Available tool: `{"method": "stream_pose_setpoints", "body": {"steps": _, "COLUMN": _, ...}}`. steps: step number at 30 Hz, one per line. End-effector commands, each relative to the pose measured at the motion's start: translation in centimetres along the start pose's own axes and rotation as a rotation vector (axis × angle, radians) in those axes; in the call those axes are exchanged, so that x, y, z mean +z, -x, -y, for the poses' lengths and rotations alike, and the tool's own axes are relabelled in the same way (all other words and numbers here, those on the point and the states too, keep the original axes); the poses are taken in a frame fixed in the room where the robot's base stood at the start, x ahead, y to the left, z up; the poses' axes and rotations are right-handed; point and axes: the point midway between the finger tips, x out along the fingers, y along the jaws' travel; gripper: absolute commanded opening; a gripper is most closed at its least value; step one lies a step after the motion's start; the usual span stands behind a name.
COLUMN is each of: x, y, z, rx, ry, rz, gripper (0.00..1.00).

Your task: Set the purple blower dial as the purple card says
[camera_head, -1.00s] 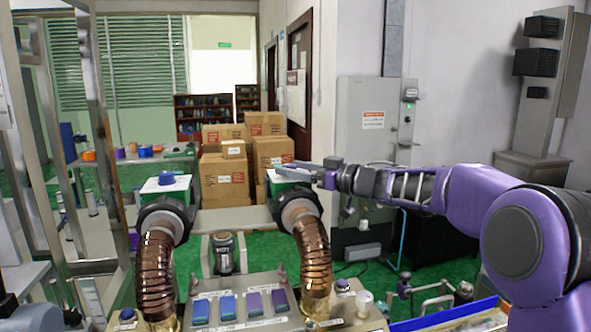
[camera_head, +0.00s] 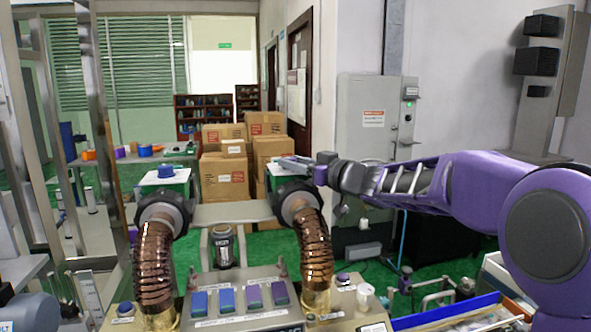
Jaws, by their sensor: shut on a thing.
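My gripper (camera_head: 298,162) is at the top of the right-hand blower box (camera_head: 290,182), which is white on top and green on its side. The jaws are shut on the dial there, which they almost fully hide; its pointer and setting cannot be read. I cannot make out a purple card or any writing on one.
Two ribbed copper hoses (camera_head: 316,250) with black collars rise in front of the boxes. A grey panel (camera_head: 240,283) lies between them. Cardboard boxes (camera_head: 222,178) stand behind.

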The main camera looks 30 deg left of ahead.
Motion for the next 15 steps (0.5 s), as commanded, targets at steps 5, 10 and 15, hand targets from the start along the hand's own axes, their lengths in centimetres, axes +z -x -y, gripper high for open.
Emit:
{"method": "stream_pose_setpoints", "body": {"steps": 5, "x": 0.25, "y": -0.04, "z": 0.37, "rx": 0.126, "ry": 0.004, "rz": -0.006, "gripper": 0.00}}
{"method": "stream_pose_setpoints", "body": {"steps": 10, "x": -0.03, "y": 0.04, "z": 0.36, "rx": 0.178, "ry": 0.002, "rz": -0.002, "gripper": 0.00}}
{"method": "stream_pose_setpoints", "body": {"steps": 15, "x": -0.16, "y": 0.05, "z": 0.31, "rx": 0.185, "ry": 0.001, "rz": 0.000, "gripper": 0.00}}
